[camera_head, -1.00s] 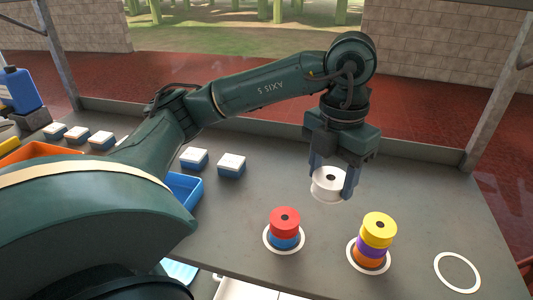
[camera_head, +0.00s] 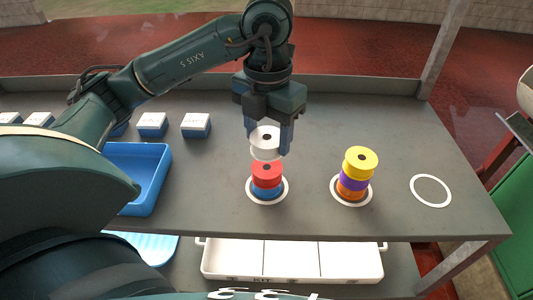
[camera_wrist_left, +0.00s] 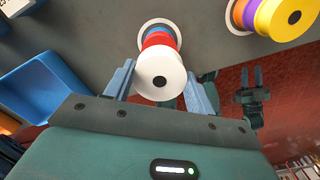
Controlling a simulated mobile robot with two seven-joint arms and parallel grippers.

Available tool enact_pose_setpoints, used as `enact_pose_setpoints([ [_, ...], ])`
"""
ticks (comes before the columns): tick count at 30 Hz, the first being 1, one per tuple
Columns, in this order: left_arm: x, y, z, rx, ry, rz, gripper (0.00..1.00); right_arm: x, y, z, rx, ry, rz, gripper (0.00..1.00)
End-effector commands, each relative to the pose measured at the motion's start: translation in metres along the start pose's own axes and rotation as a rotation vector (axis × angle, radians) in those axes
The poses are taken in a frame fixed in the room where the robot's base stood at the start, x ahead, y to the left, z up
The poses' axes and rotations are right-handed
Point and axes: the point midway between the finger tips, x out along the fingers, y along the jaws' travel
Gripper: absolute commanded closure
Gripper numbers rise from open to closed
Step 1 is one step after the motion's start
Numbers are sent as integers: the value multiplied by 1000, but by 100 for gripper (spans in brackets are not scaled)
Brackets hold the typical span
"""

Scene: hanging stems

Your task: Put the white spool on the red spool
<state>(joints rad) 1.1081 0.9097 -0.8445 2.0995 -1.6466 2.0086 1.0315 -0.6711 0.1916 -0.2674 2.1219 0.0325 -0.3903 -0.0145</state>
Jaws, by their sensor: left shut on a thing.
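My left gripper (camera_head: 268,138) is shut on the white spool (camera_head: 265,142), with one finger on each side of it. The white spool is upright, right above the red spool (camera_head: 267,171); I cannot tell whether they touch. The red spool rests on a blue spool (camera_head: 266,191) inside a white ring on the table. In the left wrist view the white spool (camera_wrist_left: 159,75) sits between the fingers and covers much of the red spool (camera_wrist_left: 158,40).
A stack of yellow (camera_head: 361,159), purple and orange spools stands to the right in its own ring. An empty white ring (camera_head: 430,191) lies farther right. A blue tray (camera_head: 163,180) is at left, with white-and-blue boxes (camera_head: 196,125) behind. A white divided bin (camera_head: 290,261) is below the front edge.

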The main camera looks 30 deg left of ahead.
Motion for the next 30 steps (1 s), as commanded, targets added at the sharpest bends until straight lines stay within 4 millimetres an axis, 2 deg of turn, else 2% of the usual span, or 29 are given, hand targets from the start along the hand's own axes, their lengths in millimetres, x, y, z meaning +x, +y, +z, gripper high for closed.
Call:
enact_pose_setpoints([
  [9,40,0,0,-1,3,1,69,0,-2,-2,10,10,-6,64],
  [22,49,0,0,0,-2,0,69,4,-1,3,20,8,-2,64],
  [23,49,0,0,0,-2,0,45,4,-1,3,23,8,-2,64],
  [30,47,0,0,0,-1,0,25,3,0,2,24,8,1,64],
])
